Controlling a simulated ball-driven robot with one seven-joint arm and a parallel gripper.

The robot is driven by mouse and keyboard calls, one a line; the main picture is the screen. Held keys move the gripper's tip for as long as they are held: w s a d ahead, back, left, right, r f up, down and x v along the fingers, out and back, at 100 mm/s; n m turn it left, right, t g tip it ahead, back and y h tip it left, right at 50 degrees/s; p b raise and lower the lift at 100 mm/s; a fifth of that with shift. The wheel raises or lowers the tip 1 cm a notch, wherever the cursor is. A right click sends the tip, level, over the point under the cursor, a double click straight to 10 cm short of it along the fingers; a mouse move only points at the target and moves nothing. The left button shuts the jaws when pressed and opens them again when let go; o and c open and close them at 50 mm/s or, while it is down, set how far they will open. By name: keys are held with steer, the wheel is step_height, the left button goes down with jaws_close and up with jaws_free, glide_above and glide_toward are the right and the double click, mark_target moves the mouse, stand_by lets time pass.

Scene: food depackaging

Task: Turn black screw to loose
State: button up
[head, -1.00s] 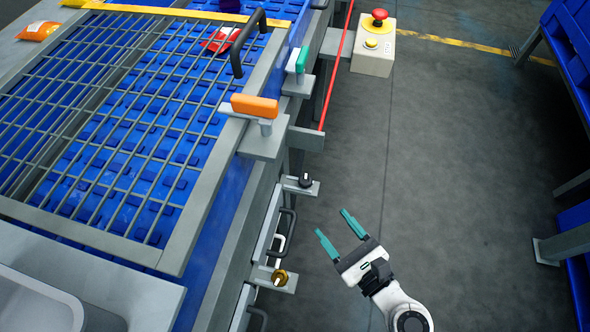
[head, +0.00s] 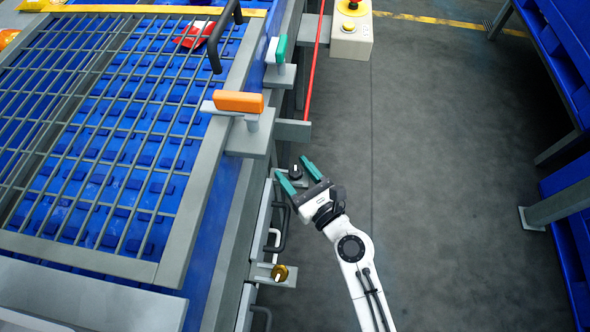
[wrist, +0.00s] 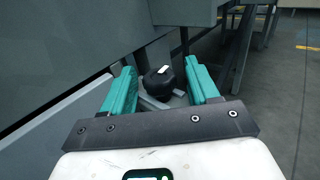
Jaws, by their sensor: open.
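The black screw (wrist: 158,80) is a dark round knob with a white mark on top. In the wrist view it sits on a small grey bracket (wrist: 160,100), between and just beyond my two teal fingers. In the head view the black screw (head: 295,171) shows in part near the fingertips, on the side of the machine. My gripper (head: 297,170) is open, with one finger on each side of the screw; it also shows in the wrist view (wrist: 158,82). I cannot tell whether a finger touches the screw.
A brass-coloured knob (head: 279,272) sits on a lower bracket near black handles. An orange handle (head: 239,102) and a green handle (head: 281,49) are above. A barred grid (head: 110,130) covers the blue belt. A yellow-grey button box (head: 351,35) stands at the top.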

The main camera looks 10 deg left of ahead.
steer(key=shift+w+a, duration=0.1)
steer(key=shift+w, duration=0.05)
steer(key=shift+f, duration=0.1)
steer(key=c, duration=1)
